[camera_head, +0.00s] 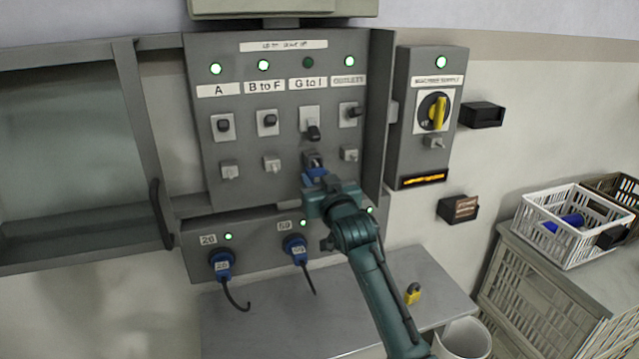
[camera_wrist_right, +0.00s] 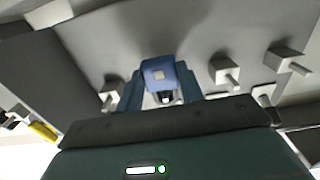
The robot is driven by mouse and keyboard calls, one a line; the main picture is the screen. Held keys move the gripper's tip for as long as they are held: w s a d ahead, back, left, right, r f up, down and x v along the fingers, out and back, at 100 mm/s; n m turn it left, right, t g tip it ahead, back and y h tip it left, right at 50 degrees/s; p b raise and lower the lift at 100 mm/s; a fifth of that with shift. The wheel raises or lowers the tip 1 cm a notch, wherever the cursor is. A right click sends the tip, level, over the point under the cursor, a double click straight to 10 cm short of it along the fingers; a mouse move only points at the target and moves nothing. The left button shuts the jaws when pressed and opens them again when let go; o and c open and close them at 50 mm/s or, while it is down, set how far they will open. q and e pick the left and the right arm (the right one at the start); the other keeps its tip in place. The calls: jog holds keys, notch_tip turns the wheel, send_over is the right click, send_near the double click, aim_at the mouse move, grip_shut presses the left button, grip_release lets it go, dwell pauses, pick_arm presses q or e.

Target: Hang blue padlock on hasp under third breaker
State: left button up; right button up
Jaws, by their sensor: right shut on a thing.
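My right gripper (camera_head: 316,185) is shut on the blue padlock (camera_head: 315,174), right in front of the panel below the G to I breaker. In the right wrist view the padlock (camera_wrist_right: 158,73) sits between my two fingers (camera_wrist_right: 158,95). The third breaker (camera_head: 313,131) has its handle down, and the lamp above it is dark. The hasp under it (camera_head: 313,158) is partly hidden by the padlock and gripper. I cannot tell whether the shackle is through the hasp. My left gripper is not in view.
Neighbouring hasps (camera_head: 272,163) and (camera_head: 349,154) flank the gripper closely. Blue plugs (camera_head: 221,264) sit in the lower sockets. A yellow padlock (camera_head: 412,293) lies on the grey shelf (camera_head: 260,325). An open cabinet door (camera_head: 125,100) is at left, a white crate (camera_head: 560,245) at right.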

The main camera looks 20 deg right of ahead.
jog(key=shift+f, duration=0.6)
dwell(0.7)
jog(key=o, duration=1.2)
jog(key=shift+r, duration=0.1)
jog(key=shift+c, duration=0.2)
jog(key=s+b, duration=0.2)
jog(key=s, duration=1.1)
jog(key=s+a+f+n+g+y, duration=0.15)
jog(key=s+f, duration=0.35)
jog(key=f, duration=0.5)
jog(key=s+a+f+g, duration=0.1)
jog(key=s+f+g, duration=0.3)
jog(key=f, duration=0.5)
jog(key=s+a+f+n+g+y, duration=0.1)
jog(key=s+f+g, duration=0.1)
jog(key=s+f, duration=1)
jog(key=s, duration=0.4)
jog(key=shift+a, duration=0.35)
